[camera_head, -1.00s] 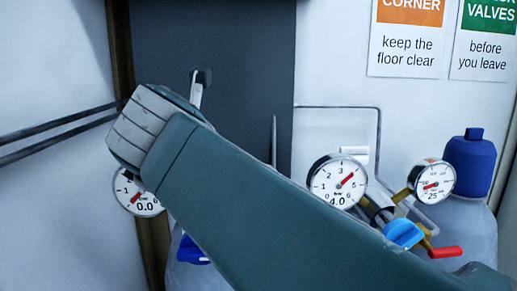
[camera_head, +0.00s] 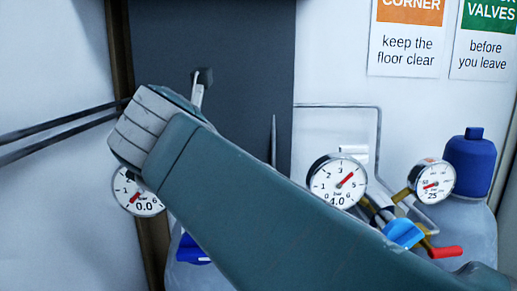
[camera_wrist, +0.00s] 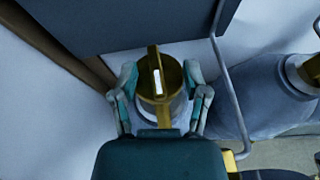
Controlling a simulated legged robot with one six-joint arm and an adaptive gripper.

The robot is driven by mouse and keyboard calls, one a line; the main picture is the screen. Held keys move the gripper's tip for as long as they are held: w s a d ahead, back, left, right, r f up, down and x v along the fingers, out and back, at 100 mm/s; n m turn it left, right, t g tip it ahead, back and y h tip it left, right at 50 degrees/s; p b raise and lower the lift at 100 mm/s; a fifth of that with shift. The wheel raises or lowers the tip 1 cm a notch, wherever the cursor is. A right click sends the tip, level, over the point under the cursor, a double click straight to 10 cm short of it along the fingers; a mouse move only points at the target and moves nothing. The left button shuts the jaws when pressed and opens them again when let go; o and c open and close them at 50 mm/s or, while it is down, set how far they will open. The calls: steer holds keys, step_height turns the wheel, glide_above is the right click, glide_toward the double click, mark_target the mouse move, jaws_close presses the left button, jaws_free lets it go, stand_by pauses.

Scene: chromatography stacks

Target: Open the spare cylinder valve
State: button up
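In the wrist view a brass valve (camera_wrist: 174,78) with an upright bar-shaped handle and a pale mark tops a cylinder. My gripper (camera_wrist: 161,72) is open, with one finger on each side of the valve. Gaps show between the fingers and the brass, so no grip on it is visible. In the head view my teal arm crosses the middle and hides the gripper and this valve. A pale cylinder with a blue part (camera_head: 192,250) shows partly below the arm. No label in view marks which cylinder is the spare.
A gauge reading 0.0 (camera_head: 138,193) is at left. A 4.0 gauge (camera_head: 337,181), another gauge (camera_head: 432,181), a blue knob (camera_head: 404,234) and a red lever (camera_head: 446,252) are at right. A second cylinder (camera_wrist: 262,88) and a grey pipe (camera_wrist: 232,90) stand right of my gripper.

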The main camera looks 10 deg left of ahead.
steer(key=shift+s+r, duration=0.25)
steer(key=shift+s, duration=0.25)
steer(key=v, duration=1.1)
steer(key=shift+f, duration=0.1)
